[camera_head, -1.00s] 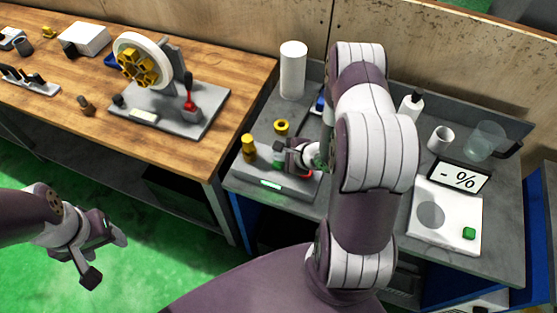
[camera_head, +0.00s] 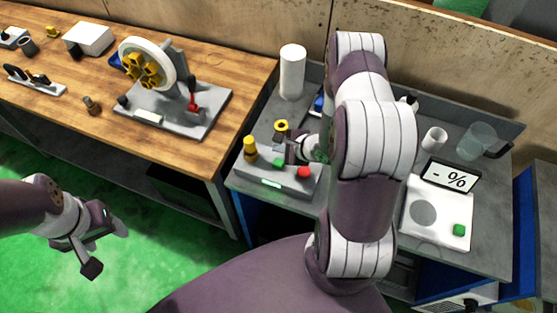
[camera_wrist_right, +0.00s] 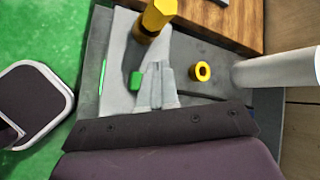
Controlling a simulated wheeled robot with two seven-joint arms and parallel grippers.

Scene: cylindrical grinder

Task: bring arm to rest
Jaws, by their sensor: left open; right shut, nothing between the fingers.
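My right arm reaches over the grey bench. My right gripper (camera_head: 284,149) is shut and empty, above the back part of a grey device (camera_head: 242,174) and just behind its green button (camera_head: 279,162). In the right wrist view its two fingers (camera_wrist_right: 158,70) lie together, with the green button (camera_wrist_right: 135,80) beside them. The device also has a red button (camera_head: 303,173) and a yellow part (camera_head: 250,150) standing at its left end. My left gripper (camera_head: 103,245) is open and empty, hanging over the green floor, clear of both benches.
A yellow ring (camera_head: 281,125) and a white cylinder (camera_head: 292,72) stand behind the device. A white scale (camera_head: 437,222), a cup (camera_head: 434,139) and a clear beaker (camera_head: 480,138) are at right. A wheel fixture (camera_head: 185,122) sits on the wooden bench (camera_head: 232,72).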

